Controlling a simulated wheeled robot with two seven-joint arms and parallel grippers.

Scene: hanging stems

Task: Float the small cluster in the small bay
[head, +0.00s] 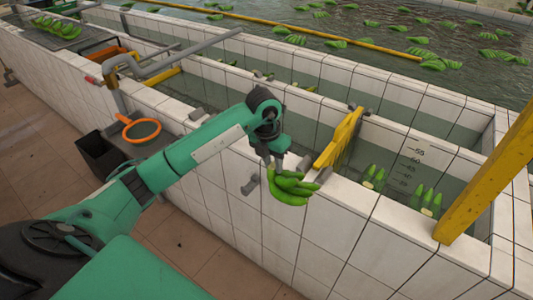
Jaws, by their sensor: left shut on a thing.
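My left gripper (270,163) points down near the front tiled wall and is shut on a small green banana cluster (290,188). The cluster hangs at the near side of the wall's white top, clear of the water. Right of it is a tiled bay (398,172) with water, depth marks on its far wall and a few green clusters (427,198) in it. A yellow gate (340,137) stands across the channel left of this bay. My right gripper is not in view.
A yellow post (490,170) rises at the right edge of the bay. A large pool (390,30) with many floating clusters lies behind. An orange ring (141,130) on a grey shelf and a dark bin (103,155) stand by the wall at left.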

